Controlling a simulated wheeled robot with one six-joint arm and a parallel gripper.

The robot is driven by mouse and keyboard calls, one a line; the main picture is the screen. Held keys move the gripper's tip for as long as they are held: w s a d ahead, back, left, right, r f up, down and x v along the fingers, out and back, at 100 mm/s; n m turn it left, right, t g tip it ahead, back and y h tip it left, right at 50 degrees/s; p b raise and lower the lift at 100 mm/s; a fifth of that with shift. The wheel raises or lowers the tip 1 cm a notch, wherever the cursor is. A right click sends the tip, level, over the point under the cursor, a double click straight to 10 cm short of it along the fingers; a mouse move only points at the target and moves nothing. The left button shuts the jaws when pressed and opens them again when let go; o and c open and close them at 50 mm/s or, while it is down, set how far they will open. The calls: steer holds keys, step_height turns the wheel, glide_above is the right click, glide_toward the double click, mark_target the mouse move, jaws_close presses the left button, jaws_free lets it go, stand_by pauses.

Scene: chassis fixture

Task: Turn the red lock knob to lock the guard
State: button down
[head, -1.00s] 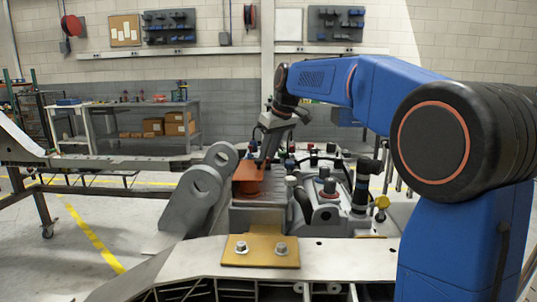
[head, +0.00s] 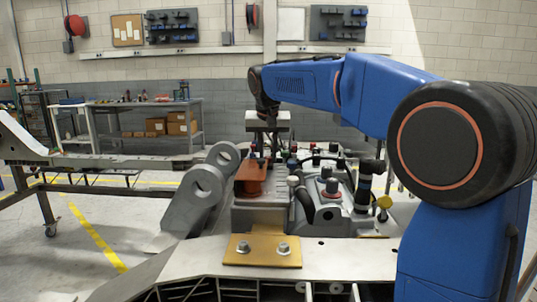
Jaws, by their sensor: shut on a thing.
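An orange-red part (head: 252,178), with a flat top and a rounded front, sits on the grey block of the fixture (head: 258,217). Small red knob-like pieces show just behind it, too small to tell apart. My gripper (head: 269,151) points down over the back of the orange-red part, its pale body level. It is shut on what appears to be the red lock knob. The fingertips and the held piece are small and partly hidden by the fixture's parts.
A grey lug with a round hole (head: 203,185) stands close on the left. A tan plate with two bolts (head: 262,250) lies in front. Open floor lies to the left.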

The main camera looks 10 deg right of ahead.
steer(key=shift+m, duration=0.4)
steer(key=c, duration=1.5)
jaws_free()
steer(key=shift+a+v, duration=0.2)
steer(key=shift+v, duration=8.45)
